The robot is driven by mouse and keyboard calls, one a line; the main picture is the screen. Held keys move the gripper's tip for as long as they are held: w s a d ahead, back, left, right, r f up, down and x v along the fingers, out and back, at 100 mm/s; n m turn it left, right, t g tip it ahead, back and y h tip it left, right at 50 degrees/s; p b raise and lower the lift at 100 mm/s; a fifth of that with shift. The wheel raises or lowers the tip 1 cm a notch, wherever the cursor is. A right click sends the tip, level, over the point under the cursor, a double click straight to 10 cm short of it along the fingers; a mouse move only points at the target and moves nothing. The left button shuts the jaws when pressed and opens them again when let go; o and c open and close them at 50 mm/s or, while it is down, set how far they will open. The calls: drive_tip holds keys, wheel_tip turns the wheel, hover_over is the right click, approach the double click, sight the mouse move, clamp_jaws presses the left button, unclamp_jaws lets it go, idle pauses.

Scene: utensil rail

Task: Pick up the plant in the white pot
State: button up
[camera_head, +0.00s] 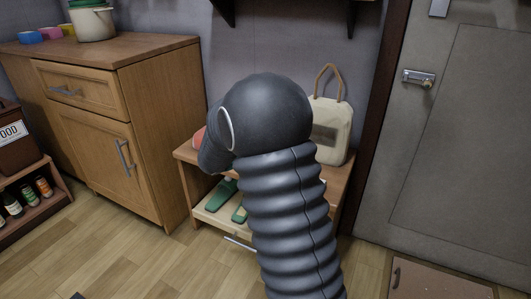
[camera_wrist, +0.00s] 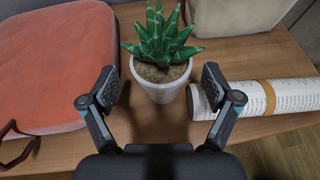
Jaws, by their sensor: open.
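The plant (camera_wrist: 160,38) is a spiky green succulent in a small white pot (camera_wrist: 162,91) with brown soil. In the wrist view it stands upright on a wooden bench top (camera_wrist: 185,137). My gripper (camera_wrist: 160,84) is open, one finger on each side of the pot in the picture. I cannot tell whether the fingers touch the pot. In the head view my dark arm hides the plant and the gripper.
A red cushion-like item (camera_wrist: 55,70) lies left of the pot. A rolled printed paper (camera_wrist: 262,97) lies close on the right. A cream bag (camera_head: 332,130) stands behind. A wooden cabinet (camera_head: 120,110) is left of the bench, a grey door (camera_head: 460,140) right.

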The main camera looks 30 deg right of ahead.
drive_tip(key=x, duration=0.5)
drive_tip(key=shift+s+f+b, duration=0.1)
drive_tip(key=shift+b, duration=0.25)
drive_tip(key=shift+a, duration=0.1)
drive_tip(key=c, duration=1.3)
